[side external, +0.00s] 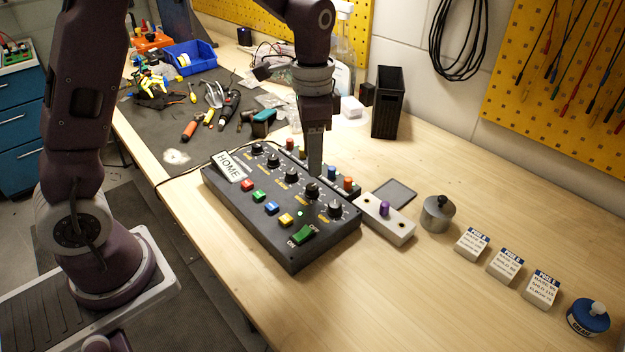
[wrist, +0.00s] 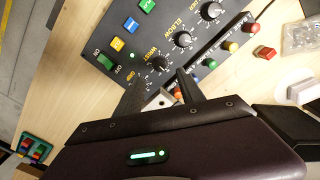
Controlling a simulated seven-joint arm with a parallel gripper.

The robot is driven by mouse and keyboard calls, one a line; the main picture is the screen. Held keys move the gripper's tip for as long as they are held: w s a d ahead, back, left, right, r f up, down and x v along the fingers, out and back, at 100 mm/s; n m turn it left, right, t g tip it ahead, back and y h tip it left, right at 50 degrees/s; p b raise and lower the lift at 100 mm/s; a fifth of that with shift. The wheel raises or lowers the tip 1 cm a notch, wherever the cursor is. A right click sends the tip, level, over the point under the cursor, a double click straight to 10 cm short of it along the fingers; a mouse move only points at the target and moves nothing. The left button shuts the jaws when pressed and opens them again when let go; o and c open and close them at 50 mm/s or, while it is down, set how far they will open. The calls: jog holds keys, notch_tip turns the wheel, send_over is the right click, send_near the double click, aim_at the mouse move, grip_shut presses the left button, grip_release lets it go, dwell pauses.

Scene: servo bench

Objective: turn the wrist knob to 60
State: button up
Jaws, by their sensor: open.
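The black control box (side external: 285,235) lies on the wooden bench with a row of dark knobs. The wrist knob (side external: 312,190) is towards the row's near end. It also shows in the wrist view (wrist: 160,65), beside the yellow WRIST lettering. My gripper (side external: 315,172) points down over the box, close to this knob. In the wrist view my gripper (wrist: 162,77) has its two fingers spread, with the knob just past the gap between the tips. I see no contact. The knob's pointer and scale are too small to read.
The elbow knob (wrist: 181,39) sits close beside. The last knob (side external: 335,209) is on the other side. Coloured caps (side external: 347,184) stand along the box's back edge. A white block with a purple knob (side external: 388,220) lies to the right. The bench right of the box holds several small items.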

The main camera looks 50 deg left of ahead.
aim_at(313, 186)
notch_tip(313, 186, down, 7)
grip_shut()
dwell(0.4)
